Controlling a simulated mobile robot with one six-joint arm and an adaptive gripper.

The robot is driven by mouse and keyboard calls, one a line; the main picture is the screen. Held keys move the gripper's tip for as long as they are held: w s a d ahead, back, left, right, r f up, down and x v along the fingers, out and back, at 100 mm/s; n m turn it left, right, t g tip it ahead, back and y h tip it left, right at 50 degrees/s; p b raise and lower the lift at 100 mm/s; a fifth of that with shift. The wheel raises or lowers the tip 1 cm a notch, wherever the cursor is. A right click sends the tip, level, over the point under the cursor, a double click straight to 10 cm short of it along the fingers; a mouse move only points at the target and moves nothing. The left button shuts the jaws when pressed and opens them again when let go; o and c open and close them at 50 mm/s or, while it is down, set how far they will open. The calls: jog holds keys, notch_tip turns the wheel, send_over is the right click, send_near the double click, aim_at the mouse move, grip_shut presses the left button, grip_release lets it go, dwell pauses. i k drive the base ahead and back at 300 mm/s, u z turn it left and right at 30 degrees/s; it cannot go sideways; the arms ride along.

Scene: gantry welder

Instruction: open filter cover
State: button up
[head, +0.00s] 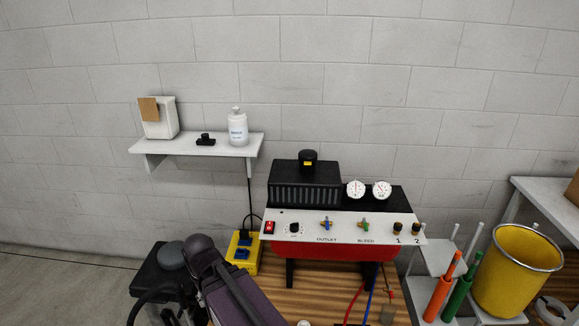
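A compressor-like machine has a red body (325,258) and a pale front panel (345,228), and stands on a wooden table top. On its upper left is a black ribbed housing (303,196), which looks closed. I cannot tell for sure which of these is the filter cover. My dark arm link shows at the lower left of the machine, apart from the housing. My gripper does not show in this view.
A wall shelf (195,144) holds a white box, a small black item and a white bottle (238,128). A yellow bucket (515,271) and orange and green cylinders stand right. Hoses hang in front.

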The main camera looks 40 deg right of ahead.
aim_at(306, 157)
jog(key=u, duration=0.45)
jog(key=k, duration=1.3)
jog(key=z, duration=1.1)
jog(key=i, duration=0.95)
jog(key=z, duration=0.05)
